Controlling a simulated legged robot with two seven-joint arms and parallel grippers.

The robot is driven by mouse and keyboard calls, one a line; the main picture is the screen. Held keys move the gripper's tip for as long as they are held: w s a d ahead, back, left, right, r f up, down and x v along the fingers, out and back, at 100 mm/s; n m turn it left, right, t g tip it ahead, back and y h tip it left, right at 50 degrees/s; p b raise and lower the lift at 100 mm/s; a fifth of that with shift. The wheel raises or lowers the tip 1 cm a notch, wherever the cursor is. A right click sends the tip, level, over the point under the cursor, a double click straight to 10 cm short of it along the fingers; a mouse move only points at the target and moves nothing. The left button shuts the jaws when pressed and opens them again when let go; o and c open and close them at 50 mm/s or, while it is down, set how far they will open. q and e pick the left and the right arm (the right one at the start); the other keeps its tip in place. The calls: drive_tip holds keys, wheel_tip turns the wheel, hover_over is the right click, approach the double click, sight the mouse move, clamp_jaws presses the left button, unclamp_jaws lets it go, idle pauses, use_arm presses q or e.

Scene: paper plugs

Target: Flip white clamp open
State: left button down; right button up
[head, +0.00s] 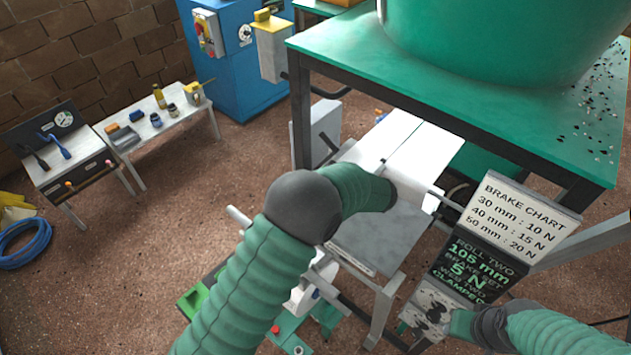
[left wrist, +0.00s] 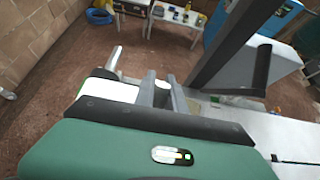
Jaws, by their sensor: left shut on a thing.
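My left gripper (left wrist: 163,86) shows in the left wrist view as two grey fingers. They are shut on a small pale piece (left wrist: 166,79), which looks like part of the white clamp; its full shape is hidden. In the head view my left arm reaches over the grey bench, and its fingers are hidden there. I cannot tell from these frames how far open the clamp is. My right arm comes in at the lower right of the head view, and its gripper jaws do not show.
A white surface (head: 402,142) lies under the green table (head: 470,95). A brake chart sign (head: 516,215) stands right of the bench, above a control panel (head: 432,303). A dark post (left wrist: 232,38) rises right of my left fingers. Open floor (head: 150,250) lies left.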

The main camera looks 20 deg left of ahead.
use_arm(q)
drive_tip(key=w+a+r+g+h+p, duration=0.2)
drive_tip(key=a+h+p, duration=0.3)
drive_tip(key=p, duration=0.6)
drive_tip(key=shift+a+r+h, duration=0.25)
drive_tip(key=shift+a+h, duration=0.05)
drive_tip(key=shift+a, duration=0.25)
drive_tip(key=shift+s, duration=0.1)
